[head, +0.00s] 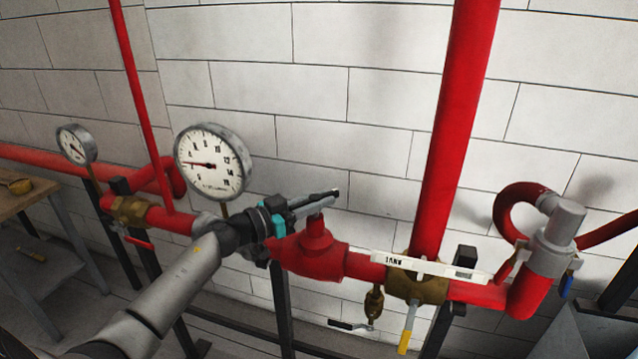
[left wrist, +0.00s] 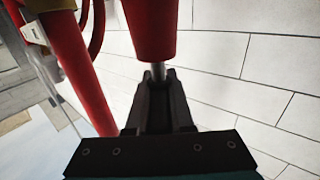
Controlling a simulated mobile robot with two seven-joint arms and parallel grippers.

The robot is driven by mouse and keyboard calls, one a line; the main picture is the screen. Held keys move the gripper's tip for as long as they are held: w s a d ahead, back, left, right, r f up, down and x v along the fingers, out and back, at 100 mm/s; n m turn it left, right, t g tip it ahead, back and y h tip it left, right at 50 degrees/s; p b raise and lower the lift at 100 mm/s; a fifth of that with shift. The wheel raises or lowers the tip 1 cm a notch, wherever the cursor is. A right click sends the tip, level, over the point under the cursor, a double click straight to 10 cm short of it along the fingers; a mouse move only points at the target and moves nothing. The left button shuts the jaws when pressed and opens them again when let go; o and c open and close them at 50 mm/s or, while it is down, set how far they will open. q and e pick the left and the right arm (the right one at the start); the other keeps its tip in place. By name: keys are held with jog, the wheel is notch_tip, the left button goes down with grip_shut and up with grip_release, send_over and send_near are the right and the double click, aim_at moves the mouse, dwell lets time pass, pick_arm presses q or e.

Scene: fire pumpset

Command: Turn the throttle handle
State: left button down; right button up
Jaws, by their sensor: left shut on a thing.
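My left gripper (head: 322,199) reaches in from the left over a red valve body (head: 318,250) on the horizontal red pipe. Its jaws are shut on a slim grey piece at the top of that body, which I take to be the throttle handle. In the left wrist view the dark fingers (left wrist: 158,100) close around this grey throttle handle (left wrist: 158,72), just below a red part (left wrist: 149,30). Most of the handle is hidden by the fingers. My right gripper is not in view.
A large gauge (head: 210,163) stands close behind my left wrist, and a smaller gauge (head: 76,145) further left. A vertical red pipe (head: 455,130), a brass valve (head: 420,285) with a yellow-ended handle (head: 405,341) and a white label (head: 432,265) are to the right. A block wall (head: 350,90) is behind.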

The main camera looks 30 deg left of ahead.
pick_arm(q)
jog(key=shift+r+n+t+y+p, duration=0.15)
jog(key=shift+n+t+y+p, duration=0.55)
jog(key=shift+n+y+p, duration=1.45)
jog(key=y+p, duration=0.3)
jog(key=shift+a+n, duration=0.1)
jog(key=shift+n, duration=0.15)
jog(key=shift+a+n+y, duration=0.1)
jog(key=shift+n+y, duration=0.5)
jog(key=shift+y, duration=0.35)
jog(key=shift+n+y, duration=0.3)
jog(key=shift+y, duration=0.2)
jog(key=c, duration=0.8)
grip_release()
jog(key=s+d, duration=0.2)
jog(key=s, duration=1.3)
jog(key=shift+b, duration=0.4)
jog(key=shift+d, duration=0.1)
